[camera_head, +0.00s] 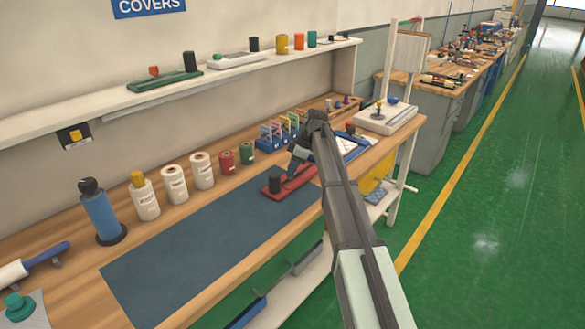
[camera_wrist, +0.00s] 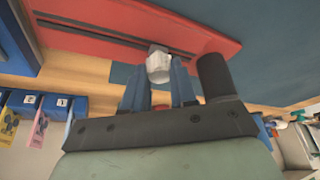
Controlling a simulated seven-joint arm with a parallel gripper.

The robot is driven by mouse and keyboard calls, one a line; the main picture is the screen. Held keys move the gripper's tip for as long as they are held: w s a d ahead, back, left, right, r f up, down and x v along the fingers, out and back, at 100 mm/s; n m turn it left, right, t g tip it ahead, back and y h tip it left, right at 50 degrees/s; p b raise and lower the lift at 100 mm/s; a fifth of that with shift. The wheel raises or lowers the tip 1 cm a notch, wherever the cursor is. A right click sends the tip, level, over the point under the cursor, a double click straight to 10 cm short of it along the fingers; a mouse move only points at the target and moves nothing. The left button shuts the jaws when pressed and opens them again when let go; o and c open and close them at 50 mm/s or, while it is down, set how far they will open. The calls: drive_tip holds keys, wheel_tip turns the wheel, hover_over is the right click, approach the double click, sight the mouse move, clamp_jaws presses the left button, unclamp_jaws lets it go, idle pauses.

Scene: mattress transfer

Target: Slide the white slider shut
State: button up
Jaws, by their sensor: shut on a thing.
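The white slider (camera_wrist: 158,62) shows in the wrist view as a small pale knob at the slot of a red base (camera_wrist: 90,28). My gripper (camera_wrist: 159,80) has its two blue fingers closed on the knob, one on each side. A dark upright cylinder (camera_wrist: 214,76) stands on the red base just right of the fingers. In the head view the red base (camera_head: 298,187) lies at the far end of the blue-grey mat, with the dark cylinder (camera_head: 275,183) at its left end. My gripper (camera_head: 293,171) is over the base there, and the slider is hidden.
Rolls and bottles line the wall side, including a green can (camera_head: 247,152). A rack with coloured pieces (camera_head: 280,132) and a blue-framed tray (camera_head: 352,145) stand close to my arm. A shelf (camera_head: 170,95) runs above.

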clamp_jaws()
drive_tip(key=shift+w, duration=0.1)
drive_tip(key=w+d, duration=0.5)
drive_tip(key=shift+w+d, duration=0.2)
drive_tip(key=o, duration=0.8)
unclamp_jaws()
drive_tip(key=shift+s, duration=0.1)
drive_tip(key=shift+o, duration=0.2)
drive_tip(key=v, duration=1.4)
